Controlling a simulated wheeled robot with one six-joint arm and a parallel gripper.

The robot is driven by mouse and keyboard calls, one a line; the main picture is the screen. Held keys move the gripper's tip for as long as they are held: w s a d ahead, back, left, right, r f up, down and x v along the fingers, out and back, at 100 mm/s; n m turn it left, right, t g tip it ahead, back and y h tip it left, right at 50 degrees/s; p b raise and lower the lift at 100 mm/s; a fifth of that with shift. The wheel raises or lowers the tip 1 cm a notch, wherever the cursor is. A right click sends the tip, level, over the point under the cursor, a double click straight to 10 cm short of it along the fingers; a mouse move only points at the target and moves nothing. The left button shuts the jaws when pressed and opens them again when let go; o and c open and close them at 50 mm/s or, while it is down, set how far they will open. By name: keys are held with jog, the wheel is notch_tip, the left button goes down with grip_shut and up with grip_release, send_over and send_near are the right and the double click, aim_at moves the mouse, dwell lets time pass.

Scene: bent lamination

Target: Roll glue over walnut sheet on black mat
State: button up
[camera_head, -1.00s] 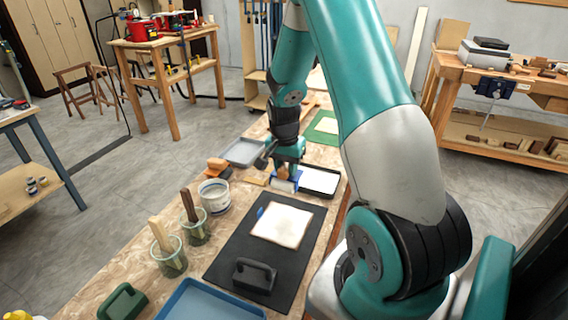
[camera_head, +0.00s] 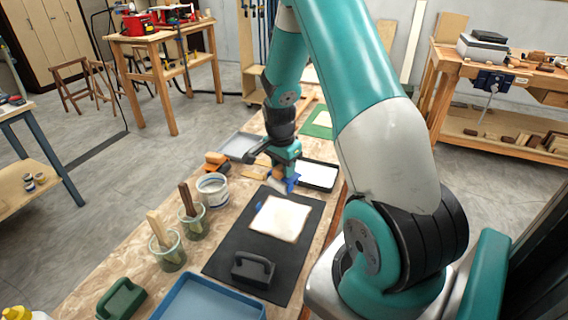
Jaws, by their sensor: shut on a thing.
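A black mat (camera_head: 225,256) lies on the long workbench. On it lies a pale, cream-white sheet (camera_head: 280,219) with a thin brownish edge. No dark walnut face shows on it. A small blue piece shows at its left edge. My gripper (camera_head: 285,174) is shut on a roller (camera_head: 277,185) with a pale sleeve and blue parts. The roller is near the far edge of the mat, beyond the sheet. Whether it touches the mat I cannot tell. My gripper and wrist hide part of the roller.
A black tray with a white inside (camera_head: 318,174) lies just beyond the mat. A dark block with a handle (camera_head: 252,269) sits on the mat's near end. A white tub (camera_head: 212,188) and two brush jars (camera_head: 168,252) stand left. A blue tray (camera_head: 205,303) is in front.

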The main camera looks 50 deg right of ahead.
aim_at(281, 182)
notch_tip(281, 182, up, 3)
jog(key=m+p, duration=0.2)
jog(key=m, duration=0.1)
jog(key=shift+f, duration=0.15)
jog(key=shift+m+g+p, duration=0.3)
jog(key=shift+m+p, duration=0.15)
jog(key=shift+m, duration=0.45)
notch_tip(281, 182, down, 8)
jog(key=b, duration=0.6)
jog(key=shift+r, duration=0.25)
jog(key=shift+a+f, duration=0.15)
jog(key=shift+f, duration=0.15)
jog(key=shift+s+a+r, duration=0.15)
jog(key=shift+s+a, duration=0.15)
jog(key=shift+a, duration=0.35)
jog(key=shift+c, duration=0.4)
jog(key=shift+w+d+r, duration=0.1)
jog(key=shift+w+r, duration=0.05)
jog(key=shift+w, duration=0.1)
jog(key=shift+w+d, duration=0.15)
jog(key=shift+d, duration=0.25)
jog(key=shift+d+p, duration=0.3)
jog(key=shift+p, duration=0.15)
jog(key=r, duration=0.1)
jog(key=r+p, duration=0.1)
jog(key=shift+s+r, duration=0.2)
jog(key=shift+r, duration=0.1)
jog(key=shift+w+r+p, duration=0.1)
jog(key=shift+r+p, duration=1.95)
jog(key=shift+r, duration=0.5)
